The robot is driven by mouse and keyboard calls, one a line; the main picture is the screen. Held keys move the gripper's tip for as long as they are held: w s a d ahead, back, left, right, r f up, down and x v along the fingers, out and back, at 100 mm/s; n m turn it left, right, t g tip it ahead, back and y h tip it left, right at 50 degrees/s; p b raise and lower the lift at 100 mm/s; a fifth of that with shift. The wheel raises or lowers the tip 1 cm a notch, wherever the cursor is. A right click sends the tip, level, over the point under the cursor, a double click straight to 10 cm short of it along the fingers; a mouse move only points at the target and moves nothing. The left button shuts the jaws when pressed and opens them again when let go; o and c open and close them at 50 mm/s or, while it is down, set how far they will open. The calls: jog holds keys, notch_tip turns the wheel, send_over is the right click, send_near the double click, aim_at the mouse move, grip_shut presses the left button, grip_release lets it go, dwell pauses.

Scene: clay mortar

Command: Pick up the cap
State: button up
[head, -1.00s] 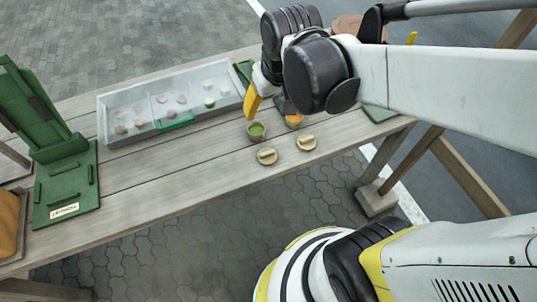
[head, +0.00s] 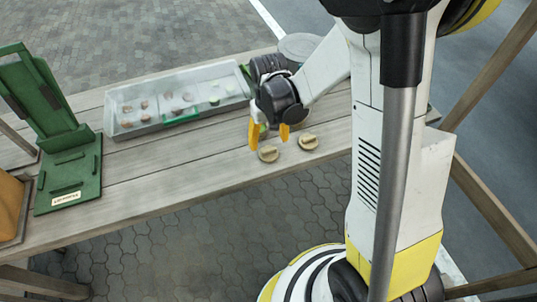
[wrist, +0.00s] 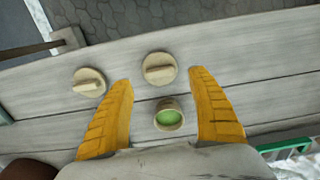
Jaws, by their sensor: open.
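Two round beige caps with raised grip bars lie on the wooden table. The left cap (head: 268,153) shows just in front of my gripper in the head view, and also between and beyond the fingertips in the wrist view (wrist: 159,68). The right cap (head: 308,141) lies beside it, and shows outside the fingers in the wrist view (wrist: 89,82). My gripper (head: 269,144) is open and empty, with its yellow fingers pointing down. In the wrist view, a small pot with green contents (wrist: 169,115) stands between the fingers (wrist: 162,79).
A grey tray (head: 112,117) with several small pieces stands behind on the table. A green stand (head: 85,185) with a label is at the left. The table (head: 170,165) is bare between them. Its front edge is close to the caps, with paving below.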

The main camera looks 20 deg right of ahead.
aim_at(269, 150)
notch_tip(269, 150, down, 5)
jog(key=b, duration=0.3)
jog(key=shift+w+f, duration=0.1)
jog(key=shift+f, duration=0.05)
jog(key=c, duration=0.8)
jog(key=shift+c, duration=0.5)
